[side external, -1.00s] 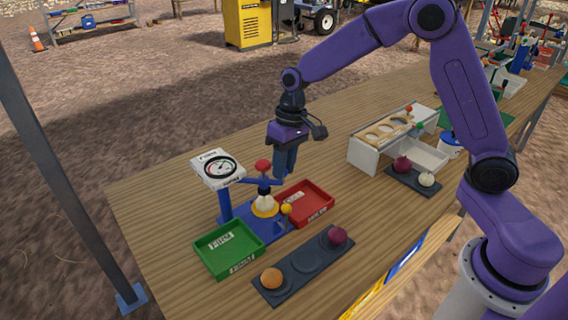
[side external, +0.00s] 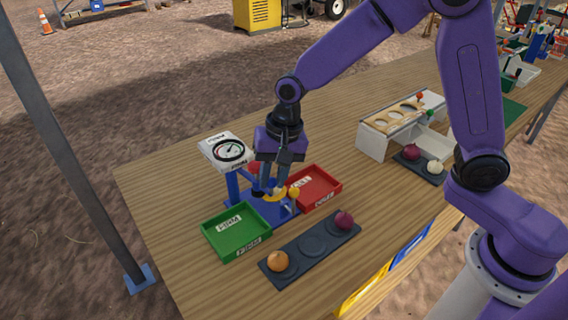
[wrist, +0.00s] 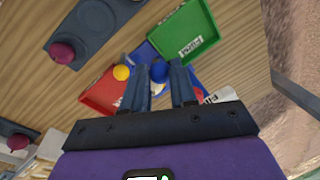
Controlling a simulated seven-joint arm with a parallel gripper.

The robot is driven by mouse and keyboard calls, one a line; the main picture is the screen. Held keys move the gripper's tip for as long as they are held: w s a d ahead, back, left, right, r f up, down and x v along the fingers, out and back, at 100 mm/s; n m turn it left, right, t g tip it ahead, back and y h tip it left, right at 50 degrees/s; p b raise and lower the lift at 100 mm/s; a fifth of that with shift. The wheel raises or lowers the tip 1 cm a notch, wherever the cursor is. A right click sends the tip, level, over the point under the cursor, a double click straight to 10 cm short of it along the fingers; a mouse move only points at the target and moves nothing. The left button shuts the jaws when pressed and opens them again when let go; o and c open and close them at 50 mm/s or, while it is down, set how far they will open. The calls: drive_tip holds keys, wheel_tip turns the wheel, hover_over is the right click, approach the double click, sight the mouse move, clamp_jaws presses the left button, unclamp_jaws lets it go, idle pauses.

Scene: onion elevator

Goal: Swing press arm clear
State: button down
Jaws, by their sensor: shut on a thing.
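The press stands near the table's left end on a blue base (side external: 262,213), with a white gauge (side external: 228,150) on a blue post. My gripper (side external: 270,182) points down at the press and is shut on the press arm, which the fingers largely hide in the side view. In the wrist view a round blue part (wrist: 159,71) shows by my fingertips (wrist: 158,80).
A green tray (side external: 237,247) and a red tray (side external: 327,198) flank the press. A yellow ball (side external: 294,192) stands close right of my fingers. A dark holder (side external: 296,259) with an orange onion (side external: 278,261) and a purple onion (side external: 344,220) lies in front.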

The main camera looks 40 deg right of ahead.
drive_tip(key=w+a+m, duration=0.2)
drive_tip(key=a+m, duration=0.3)
drive_tip(key=a, duration=0.1)
drive_tip(key=w+a+m+t+h, duration=0.1)
drive_tip(key=w+a+m, duration=0.1)
drive_tip(key=a+m, duration=0.3)
drive_tip(key=shift+w+a+m+h, duration=0.25)
drive_tip(key=shift+a+m+h, duration=0.05)
drive_tip(key=shift+a, duration=0.75)
drive_tip(key=shift+r, duration=0.1)
drive_tip(key=c, duration=0.9)
unclamp_jaws()
drive_tip(key=s+r, duration=0.1)
drive_tip(key=r, duration=0.4)
drive_tip(key=s+r, duration=0.1)
drive_tip(key=r, duration=0.5)
drive_tip(key=s+r, duration=0.1)
drive_tip(key=r, duration=0.5)
drive_tip(key=shift+s+d, duration=0.15)
drive_tip(key=shift+d, duration=0.15)
